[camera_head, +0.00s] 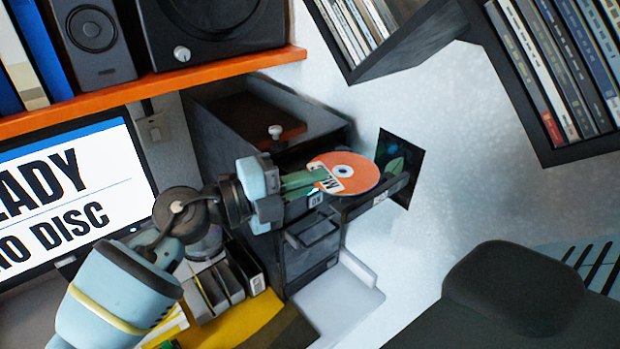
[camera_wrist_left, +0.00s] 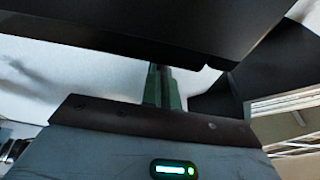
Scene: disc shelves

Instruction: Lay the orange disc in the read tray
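In the left wrist view the green fingers (camera_wrist_left: 163,88) show close together under a dark overhang; the disc is hidden there. My right gripper is not in view.
The black unit (camera_head: 315,265) has a smaller drawer (camera_head: 315,232) below the tray. An orange shelf (camera_head: 150,88) with speakers is above left. A screen (camera_head: 60,200) stands at left. Dark wall shelves (camera_head: 545,80) hold cases at upper right.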

